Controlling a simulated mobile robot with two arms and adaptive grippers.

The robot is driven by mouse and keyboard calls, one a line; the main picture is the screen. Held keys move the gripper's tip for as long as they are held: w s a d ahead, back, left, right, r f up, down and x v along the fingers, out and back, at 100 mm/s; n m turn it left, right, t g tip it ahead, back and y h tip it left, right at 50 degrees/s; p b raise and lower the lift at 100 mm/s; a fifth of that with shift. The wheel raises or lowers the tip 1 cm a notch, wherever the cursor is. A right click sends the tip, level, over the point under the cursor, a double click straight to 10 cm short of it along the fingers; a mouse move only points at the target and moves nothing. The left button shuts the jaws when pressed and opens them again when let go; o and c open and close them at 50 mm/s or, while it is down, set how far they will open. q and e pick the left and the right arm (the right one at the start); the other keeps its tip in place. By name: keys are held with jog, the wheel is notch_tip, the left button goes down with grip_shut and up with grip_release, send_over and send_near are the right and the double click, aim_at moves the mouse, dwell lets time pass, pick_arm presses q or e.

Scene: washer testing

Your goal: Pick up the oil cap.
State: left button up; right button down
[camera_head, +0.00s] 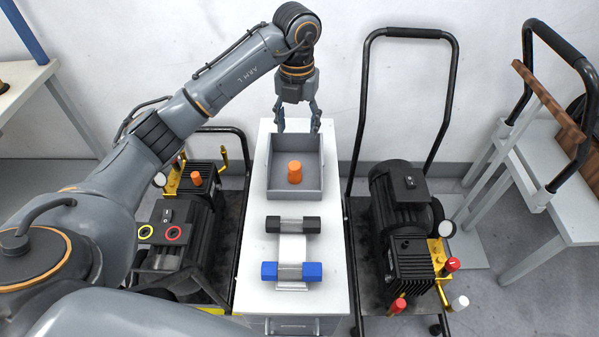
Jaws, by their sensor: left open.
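An orange oil cap (295,172) stands in a grey open tray (294,194) on a white cabinet. Another orange cap (196,178) sits on the black machine at the left. My left gripper (298,130) points down over the far end of the tray, with its fingers apart and nothing between them. It is behind the oil cap in the picture and apart from it. My right gripper is not in view.
A black-ended and a blue-ended cylinder (291,271) lie on a holder on the white cabinet (253,240). A pump on a black trolley (407,205) stands right of it. White tables stand at both sides.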

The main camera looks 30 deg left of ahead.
pick_arm(q)
send_near(295, 165)
jog(key=f, duration=0.5)
jog(key=shift+w+d+f, duration=0.2)
jog(key=shift+w+d, duration=0.05)
jog(key=shift+d, duration=0.05)
jog(key=f, duration=0.4)
jog(key=shift+s+a, duration=0.25)
jog(key=shift+a, duration=0.1)
jog(key=shift+f, duration=0.6)
jog(key=c, duration=1)
